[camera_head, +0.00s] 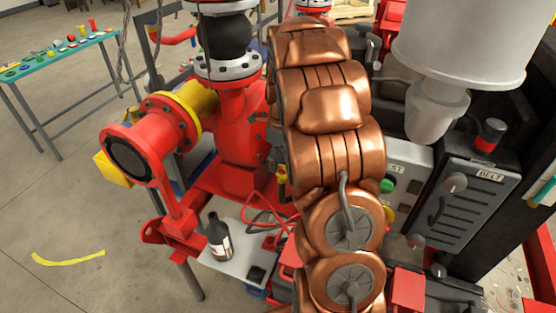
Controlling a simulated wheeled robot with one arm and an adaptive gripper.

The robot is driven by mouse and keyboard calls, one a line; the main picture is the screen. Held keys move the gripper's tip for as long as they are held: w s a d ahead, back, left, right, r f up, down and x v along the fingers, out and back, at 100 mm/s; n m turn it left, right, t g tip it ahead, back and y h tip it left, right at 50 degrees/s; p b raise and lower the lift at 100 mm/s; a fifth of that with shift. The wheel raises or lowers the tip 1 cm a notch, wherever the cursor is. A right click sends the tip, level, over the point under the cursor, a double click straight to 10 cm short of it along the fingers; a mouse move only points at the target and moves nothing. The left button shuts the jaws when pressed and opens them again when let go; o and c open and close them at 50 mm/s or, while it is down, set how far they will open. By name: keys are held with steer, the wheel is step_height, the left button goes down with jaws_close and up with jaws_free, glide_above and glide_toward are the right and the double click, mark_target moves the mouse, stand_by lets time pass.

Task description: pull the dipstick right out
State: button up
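I cannot make out the dipstick in the head view. A large copper-coloured jointed body, which looks like my own arm, runs down the middle and covers much of the skid behind it. My gripper does not show in this view. The red pump skid has a red flanged pipe (150,140) with a dark round end at the left. A small yellow part (281,182) shows just left of the copper body, partly hidden; I cannot tell what it is.
A dark bottle (218,240) stands on a pale shelf (240,262). A grey box labelled BELT (460,203) and a panel with a green button (386,186) are at right. A green table (60,60) with small parts stands far left. Floor at left is clear around a yellow strip (68,258).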

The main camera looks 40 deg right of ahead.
jaws_close()
